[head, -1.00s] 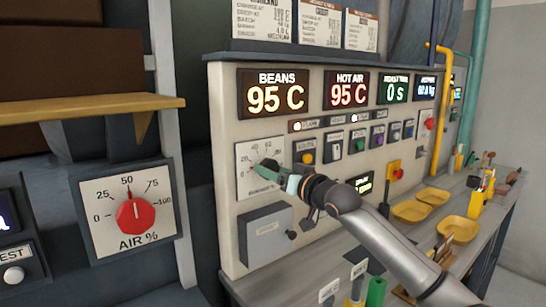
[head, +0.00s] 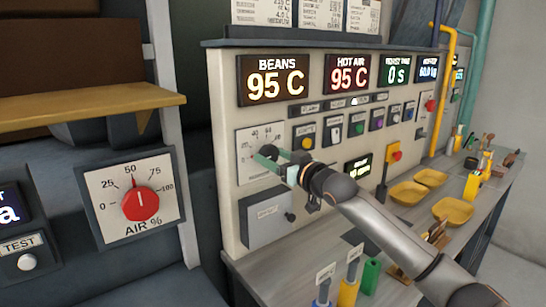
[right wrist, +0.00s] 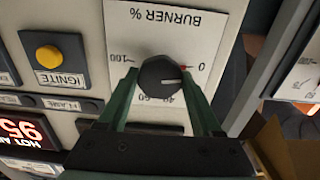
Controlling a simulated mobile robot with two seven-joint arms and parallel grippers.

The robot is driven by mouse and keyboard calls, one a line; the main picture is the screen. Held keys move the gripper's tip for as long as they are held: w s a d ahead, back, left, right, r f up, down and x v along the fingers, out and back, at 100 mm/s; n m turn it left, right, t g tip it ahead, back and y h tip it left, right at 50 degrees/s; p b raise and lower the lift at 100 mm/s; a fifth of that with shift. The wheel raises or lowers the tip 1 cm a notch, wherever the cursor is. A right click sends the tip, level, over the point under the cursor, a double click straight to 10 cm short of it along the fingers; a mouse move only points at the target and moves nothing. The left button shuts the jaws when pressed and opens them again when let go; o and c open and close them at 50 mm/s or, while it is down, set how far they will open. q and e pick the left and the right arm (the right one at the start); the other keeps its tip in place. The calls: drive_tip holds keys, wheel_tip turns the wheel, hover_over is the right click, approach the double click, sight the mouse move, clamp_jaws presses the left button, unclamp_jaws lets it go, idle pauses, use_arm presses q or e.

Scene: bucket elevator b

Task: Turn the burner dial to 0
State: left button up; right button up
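The burner dial (right wrist: 160,76) is a round black knob on a white plate labelled BURNER %, upside down in the right wrist view. Its white mark points right, close to the 0 and its red tick, slightly toward the 20 side. My right gripper (right wrist: 159,78) has its green fingers spread, one on each side of the knob; I cannot tell whether they touch it. In the head view my right gripper (head: 279,164) is in front of the burner plate (head: 246,145) and hides most of the knob. My left gripper is not in view.
A yellow IGNITE button (right wrist: 48,56) sits beside the burner plate. A grey box (head: 265,217) protrudes below it. A separate AIR % dial (head: 141,204) with a red knob is at the left. The counter holds yellow trays (head: 453,211) and handled tools (head: 348,292).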

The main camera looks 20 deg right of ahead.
drive_tip(key=o, duration=0.4)
drive_tip(key=shift+o, duration=0.2)
drive_tip(key=shift+s, duration=0.1)
drive_tip(key=b+v, duration=0.2)
drive_tip(key=v, duration=1)
drive_tip(key=shift+b, duration=0.3)
drive_tip(key=shift+s+d, duration=0.1)
